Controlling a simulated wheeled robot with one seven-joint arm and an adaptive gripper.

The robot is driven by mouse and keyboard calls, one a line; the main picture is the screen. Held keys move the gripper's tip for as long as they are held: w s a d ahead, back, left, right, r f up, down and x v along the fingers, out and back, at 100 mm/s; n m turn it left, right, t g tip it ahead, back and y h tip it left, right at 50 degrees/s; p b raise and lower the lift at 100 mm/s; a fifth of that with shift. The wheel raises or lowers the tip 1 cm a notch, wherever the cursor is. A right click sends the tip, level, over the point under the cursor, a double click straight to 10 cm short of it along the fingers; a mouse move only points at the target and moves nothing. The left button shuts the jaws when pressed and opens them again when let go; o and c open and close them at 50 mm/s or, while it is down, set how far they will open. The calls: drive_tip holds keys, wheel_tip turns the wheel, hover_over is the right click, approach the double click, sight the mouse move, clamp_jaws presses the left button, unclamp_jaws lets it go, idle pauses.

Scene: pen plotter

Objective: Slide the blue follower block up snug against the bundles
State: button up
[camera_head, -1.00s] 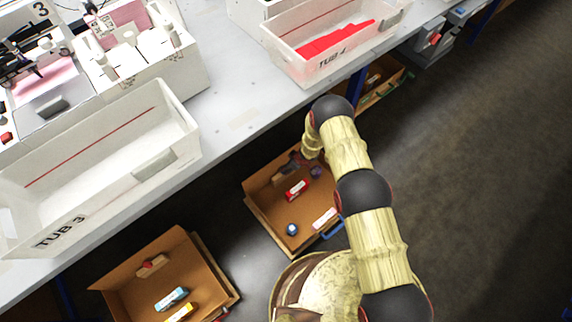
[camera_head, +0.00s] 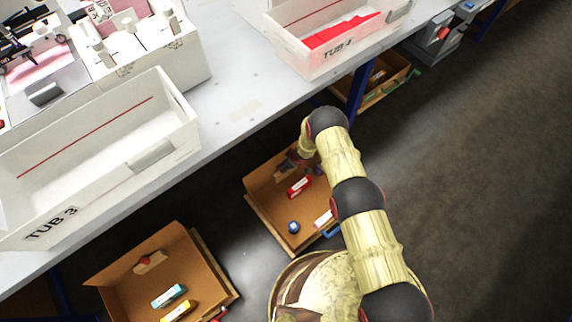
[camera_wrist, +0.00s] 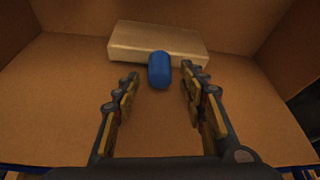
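In the wrist view a pale tan block (camera_wrist: 140,40) lies across the far part of a cardboard drawer, with a blue rounded knob (camera_wrist: 159,70) on its near side. My gripper (camera_wrist: 160,78) is open, its fingertips to either side of the knob with gaps. In the head view my gripper (camera_head: 300,160) reaches down into the middle drawer (camera_head: 262,212), by a tan block (camera_head: 284,172) partly hidden by it. A red bundle (camera_head: 299,187), a blue roll-like piece (camera_head: 293,227) and a pale bundle (camera_head: 323,218) lie loose in that drawer. No bundles show in the wrist view.
The table edge (camera_head: 225,135) overhangs the drawer's back. Tub 3 (camera_head: 50,225) and tub 4 (camera_head: 338,52) stand on the table. Another drawer (camera_head: 205,270) at lower left holds cyan and yellow bundles. Drawer walls enclose my gripper. Open floor lies to the right.

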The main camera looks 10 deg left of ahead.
drive_tip(key=shift+c, duration=1.2)
drive_tip(key=c, duration=0.8)
clamp_jaws()
